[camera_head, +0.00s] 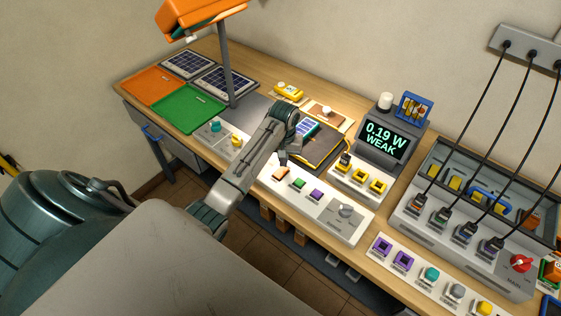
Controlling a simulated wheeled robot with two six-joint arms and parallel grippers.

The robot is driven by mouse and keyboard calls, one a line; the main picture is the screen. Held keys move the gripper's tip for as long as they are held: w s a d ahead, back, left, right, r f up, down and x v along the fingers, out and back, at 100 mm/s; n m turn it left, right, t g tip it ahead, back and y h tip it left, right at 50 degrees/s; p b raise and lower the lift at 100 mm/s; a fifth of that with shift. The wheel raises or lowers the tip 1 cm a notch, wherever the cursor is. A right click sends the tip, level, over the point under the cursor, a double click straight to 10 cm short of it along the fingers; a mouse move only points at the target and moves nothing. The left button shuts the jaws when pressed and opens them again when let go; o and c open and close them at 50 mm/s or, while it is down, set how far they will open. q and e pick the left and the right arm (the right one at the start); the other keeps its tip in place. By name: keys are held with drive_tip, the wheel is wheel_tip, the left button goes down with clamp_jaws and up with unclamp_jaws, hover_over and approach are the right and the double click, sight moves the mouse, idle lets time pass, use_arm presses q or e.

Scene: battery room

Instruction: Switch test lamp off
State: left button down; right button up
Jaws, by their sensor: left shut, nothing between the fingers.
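Bright light falls on the bench around a small solar panel (307,127) on a dark pad. A teal knob (215,126) and a yellow control (236,140) sit near the post's foot. I cannot tell which control belongs to the lamp. My left gripper (283,158) is shut and empty, pointing down above the back edge of a white control panel (318,213). My right gripper is not in view.
At right stands a grey charging unit (414,229) with hanging black cables and a red knob (521,263).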

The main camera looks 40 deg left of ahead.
use_arm(q)
drive_tip(key=shift+f+b, duration=0.3)
drive_tip(key=shift+f, duration=0.65)
idle(0.4)
drive_tip(key=shift+r+p, duration=0.8)
drive_tip(key=shift+r, duration=2.8)
